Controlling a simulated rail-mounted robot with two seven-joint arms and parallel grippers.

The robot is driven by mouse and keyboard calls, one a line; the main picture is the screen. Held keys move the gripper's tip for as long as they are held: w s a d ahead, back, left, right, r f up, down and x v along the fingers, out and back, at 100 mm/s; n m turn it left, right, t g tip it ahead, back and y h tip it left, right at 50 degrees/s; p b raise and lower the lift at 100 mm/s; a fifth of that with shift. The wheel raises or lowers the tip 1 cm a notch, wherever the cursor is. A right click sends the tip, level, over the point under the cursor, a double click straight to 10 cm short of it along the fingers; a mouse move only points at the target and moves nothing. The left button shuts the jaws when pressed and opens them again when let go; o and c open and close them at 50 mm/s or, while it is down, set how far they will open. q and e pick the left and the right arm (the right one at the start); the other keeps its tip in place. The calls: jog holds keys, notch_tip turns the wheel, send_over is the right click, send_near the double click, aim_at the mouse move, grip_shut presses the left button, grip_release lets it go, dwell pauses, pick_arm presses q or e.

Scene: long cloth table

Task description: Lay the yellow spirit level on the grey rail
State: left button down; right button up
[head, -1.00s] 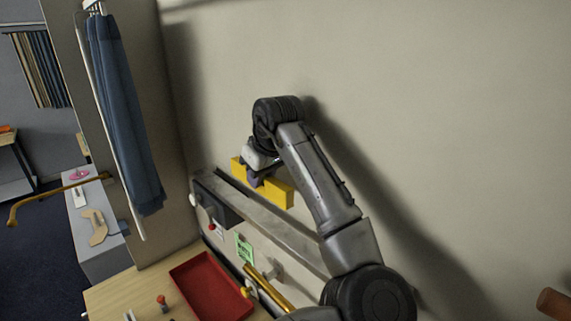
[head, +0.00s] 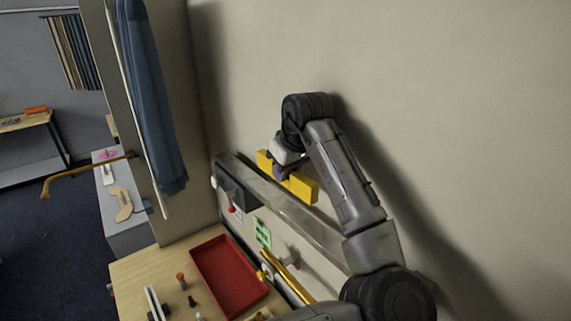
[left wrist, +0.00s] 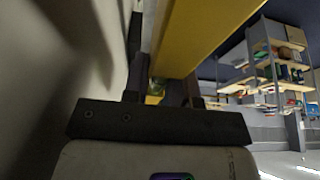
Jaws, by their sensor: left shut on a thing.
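The yellow spirit level (head: 305,189) is in my left gripper (head: 286,174), which is shut on it near its middle. In the head view the level lies lengthwise along the grey rail (head: 300,215), beside the wall. It overlaps the rail's back edge in the picture; I cannot tell whether it touches the rail. The gripper hides the level's middle. In the left wrist view the level (left wrist: 200,35) runs up and away between the fingers (left wrist: 160,90), and the rail cannot be made out. My right gripper is not in view.
A red tray (head: 228,275) stands on the wooden bench (head: 140,272) below the rail. A green card (head: 262,232) and a yellow-handled tool (head: 285,275) are under the rail. Blue cloth (head: 150,100) hangs at the left. The wall (head: 450,100) is close behind my left arm.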

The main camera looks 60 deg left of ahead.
aim_at(286, 187)
pick_arm(q)
jog(key=shift+f+b, duration=0.7)
jog(key=shift+f, duration=2.25)
jog(key=c, duration=0.8)
grip_release()
jog(key=shift+c, duration=0.2)
jog(key=shift+f, duration=0.1)
